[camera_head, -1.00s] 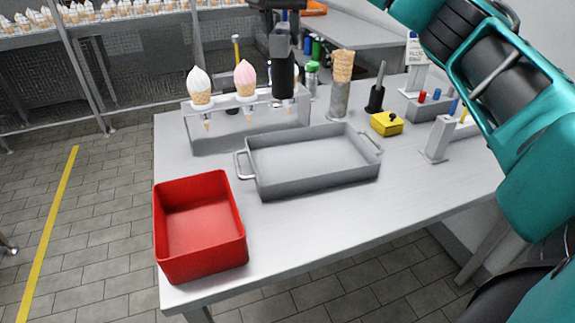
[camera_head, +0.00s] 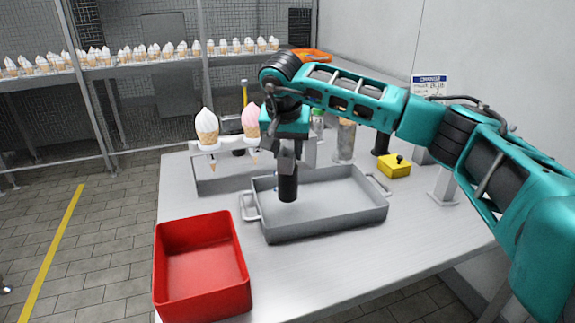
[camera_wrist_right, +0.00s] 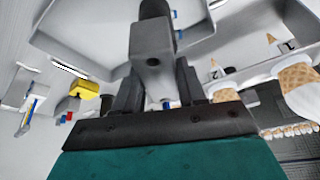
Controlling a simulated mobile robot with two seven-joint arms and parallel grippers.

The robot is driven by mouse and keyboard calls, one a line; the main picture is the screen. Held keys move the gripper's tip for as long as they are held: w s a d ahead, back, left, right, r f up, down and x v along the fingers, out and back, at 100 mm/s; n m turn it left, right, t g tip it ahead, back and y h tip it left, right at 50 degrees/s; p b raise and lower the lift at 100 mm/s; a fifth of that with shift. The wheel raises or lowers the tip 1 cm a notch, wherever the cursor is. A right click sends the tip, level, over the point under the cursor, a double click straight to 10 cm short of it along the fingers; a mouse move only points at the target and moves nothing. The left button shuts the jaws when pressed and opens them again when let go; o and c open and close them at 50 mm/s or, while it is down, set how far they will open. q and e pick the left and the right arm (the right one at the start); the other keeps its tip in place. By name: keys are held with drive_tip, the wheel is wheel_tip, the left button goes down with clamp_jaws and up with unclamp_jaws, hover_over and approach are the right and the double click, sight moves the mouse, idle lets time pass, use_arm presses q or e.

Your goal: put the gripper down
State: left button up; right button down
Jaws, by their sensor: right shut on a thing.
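My right gripper (camera_head: 288,143) is shut on a hand tool, the task's gripper (camera_head: 288,186), which has a grey block on top and a black cylinder below. The tool points down, roughly upright, over the left part of the grey tray (camera_head: 325,224). I cannot tell whether its lower end touches the tray floor. In the right wrist view the tool (camera_wrist_right: 152,58) sits between my dark fingers, with the tray (camera_wrist_right: 85,64) beyond it. My left gripper is not in view.
A red bin (camera_head: 201,285) stands at the table's front left. Behind the tray, a rack (camera_head: 205,182) holds a white cone (camera_head: 207,128) and a pink cone (camera_head: 250,121). A yellow box (camera_head: 394,166) stands at right. The table in front of the tray is clear.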

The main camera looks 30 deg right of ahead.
drive_tip(key=shift+f, duration=1.95)
drive_tip(key=c, duration=0.6)
unclamp_jaws()
drive_tip(key=shift+f, duration=0.1)
drive_tip(key=shift+c, duration=0.2)
drive_tip(key=shift+a+r, duration=0.1)
drive_tip(key=shift+r, duration=0.35)
drive_tip(key=v, duration=1.1)
drive_tip(key=shift+s+r+p, duration=0.15)
drive_tip(key=shift+r+p, duration=0.05)
drive_tip(key=shift+p, duration=0.25)
drive_tip(key=shift+a, duration=0.15)
